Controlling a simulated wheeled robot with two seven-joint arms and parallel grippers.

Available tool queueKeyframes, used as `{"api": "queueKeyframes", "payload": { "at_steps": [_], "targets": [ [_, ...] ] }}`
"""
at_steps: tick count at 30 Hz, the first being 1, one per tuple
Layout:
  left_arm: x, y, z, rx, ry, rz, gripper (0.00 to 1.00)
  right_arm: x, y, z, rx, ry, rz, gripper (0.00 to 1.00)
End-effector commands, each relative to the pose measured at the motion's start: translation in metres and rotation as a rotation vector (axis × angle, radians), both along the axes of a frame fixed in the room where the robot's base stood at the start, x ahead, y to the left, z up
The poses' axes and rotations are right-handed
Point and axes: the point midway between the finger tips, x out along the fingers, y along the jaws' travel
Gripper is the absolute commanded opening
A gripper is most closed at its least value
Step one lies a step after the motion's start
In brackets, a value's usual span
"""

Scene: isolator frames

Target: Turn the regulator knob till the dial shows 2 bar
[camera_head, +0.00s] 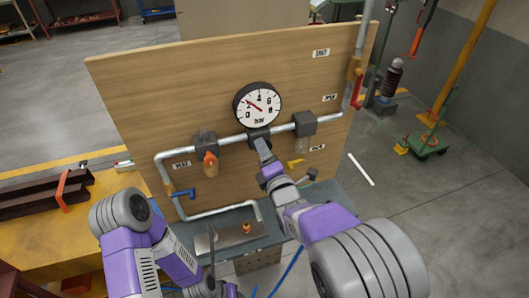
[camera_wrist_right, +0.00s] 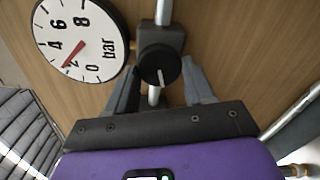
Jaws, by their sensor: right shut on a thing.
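The round white pressure dial (camera_head: 257,104) is mounted on the wooden board; it also shows in the right wrist view (camera_wrist_right: 98,34). The black regulator knob (camera_wrist_right: 158,67), with a white mark, sits on a dark block on the pipe below the dial. My right gripper (camera_wrist_right: 160,80) is shut on the knob, one finger on each side. In the head view its fingers (camera_head: 263,146) hide the knob. My left arm is low at the left; its jaws cannot be made out clearly.
A grey pipe (camera_head: 232,139) runs across the board (camera_head: 150,90). A blue valve handle (camera_head: 183,192), a yellow handle (camera_head: 295,163) and a red lever (camera_head: 357,88) stick out from it. A grey ledge with a metal plate (camera_head: 225,237) lies below.

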Motion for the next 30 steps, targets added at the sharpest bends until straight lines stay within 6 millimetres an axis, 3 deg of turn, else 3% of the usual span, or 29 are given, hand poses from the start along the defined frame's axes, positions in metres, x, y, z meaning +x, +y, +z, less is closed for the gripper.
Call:
{"api": "queueKeyframes", "payload": {
  "at_steps": [16, 17, 20, 30],
  "targets": [
    [-0.0001, 0.0, 0.0005, 0.0, 0.0, 0.0, 0.44, 0.0002, -0.0007, -0.0002, -0.021, -0.007, -0.001, 0.22],
    [-0.0001, 0.0, 0.0005, 0.0, 0.0, 0.0, 0.44, 0.0002, -0.0007, -0.0002, -0.021, -0.007, -0.002, 0.57],
    [0.0, 0.0, 0.0005, 0.0, 0.0, 0.0, 0.44, 0.0002, -0.0006, -0.0001, -0.021, -0.007, -0.001, 0.73],
    [0.0, 0.0, 0.0005, 0.0, 0.0, 0.0, 0.44, -0.0018, -0.0007, 0.0002, -0.02, -0.007, 0.0, 0.76]
  ]
}}
